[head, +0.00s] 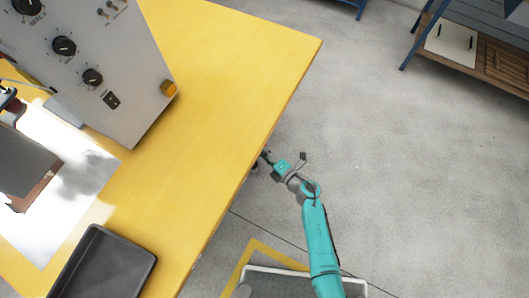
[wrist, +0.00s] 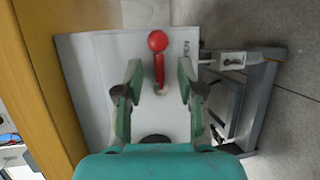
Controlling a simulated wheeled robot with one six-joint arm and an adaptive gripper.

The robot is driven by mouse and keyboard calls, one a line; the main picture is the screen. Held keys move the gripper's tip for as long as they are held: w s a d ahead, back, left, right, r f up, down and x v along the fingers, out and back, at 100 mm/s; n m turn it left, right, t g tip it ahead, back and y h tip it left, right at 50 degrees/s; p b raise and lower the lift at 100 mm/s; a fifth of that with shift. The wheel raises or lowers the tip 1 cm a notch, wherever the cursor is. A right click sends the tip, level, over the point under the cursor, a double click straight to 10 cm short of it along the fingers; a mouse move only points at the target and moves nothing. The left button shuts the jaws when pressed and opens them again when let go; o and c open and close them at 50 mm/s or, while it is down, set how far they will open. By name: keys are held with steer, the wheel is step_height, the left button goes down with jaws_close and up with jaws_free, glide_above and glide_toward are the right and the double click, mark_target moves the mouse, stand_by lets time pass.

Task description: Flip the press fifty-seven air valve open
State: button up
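In the wrist view a red lever with a round red ball end (wrist: 158,60) stands against a pale grey panel (wrist: 115,50); it looks like the air valve handle. Small dark lettering on the panel is too small to read. My gripper (wrist: 159,80) is open, with its two green fingers apart on either side of the lever. The lever shows between them, and I cannot tell whether either finger touches it. In the head view my gripper (head: 281,167) is beside the right edge of the yellow table, and the lever is not visible there.
The yellow table (head: 230,70) carries a grey control box (head: 130,75) with black knobs and a black tray (head: 105,262). In the wrist view, a grey metal frame (wrist: 262,95) stands right of the panel. Open concrete floor lies right of my arm.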

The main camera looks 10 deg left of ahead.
steer(key=v, duration=1.1)
steer(key=shift+s+d, duration=0.2)
steer(key=shift+s, duration=0.05)
steer(key=s+d+r+m+t+h, duration=0.1)
steer(key=s+d+r+m+h, duration=0.3)
steer(key=s+r+m, duration=0.4)
steer(key=s+d+r+m+t+h, duration=0.2)
steer(key=s+d+r+m+h, duration=0.2)
steer(key=s+r+m, duration=0.5)
steer(key=s+d+r+m+t+h, duration=0.1)
steer(key=s+d+r+m+h, duration=0.2)
steer(key=s+d+r+m, duration=0.4)
steer(key=s+r+m, duration=0.2)
steer(key=s+m, duration=0.2)
steer(key=s, duration=0.2)
steer(key=shift+s+r+h, duration=0.2)
steer(key=shift+s+h, duration=0.2)
